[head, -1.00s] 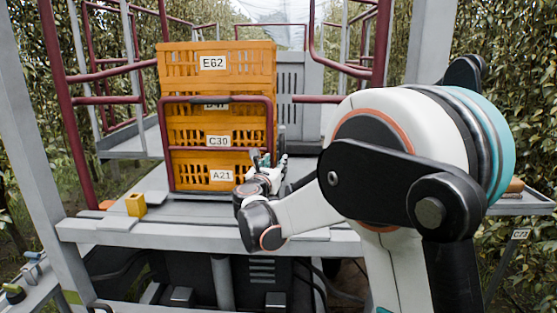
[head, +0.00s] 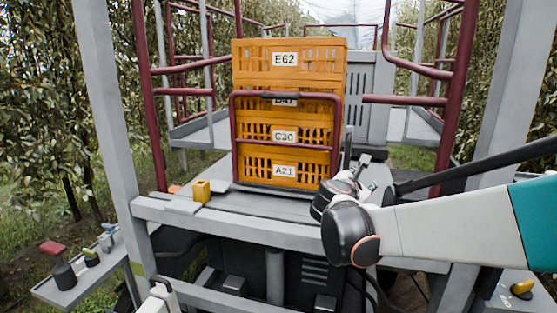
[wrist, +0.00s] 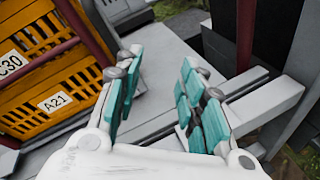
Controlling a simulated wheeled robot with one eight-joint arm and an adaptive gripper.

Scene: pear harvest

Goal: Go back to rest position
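My gripper (wrist: 155,95) has teal-padded fingers spread apart in the wrist view, with only bare grey platform showing between them. In the head view my gripper (head: 369,178) is small and partly hidden behind my own wrist, to the right of the orange crates' lower corner. It holds nothing that I can see. My arm reaches in from the right of the head view.
Orange crates labelled E62 (head: 285,59), C30 (head: 284,136) and A21 (head: 284,171) stand stacked behind a dark red rail (head: 231,130). A yellow block (head: 201,191) sits on the platform's front left. A side tray (head: 75,288) holds small items at lower left.

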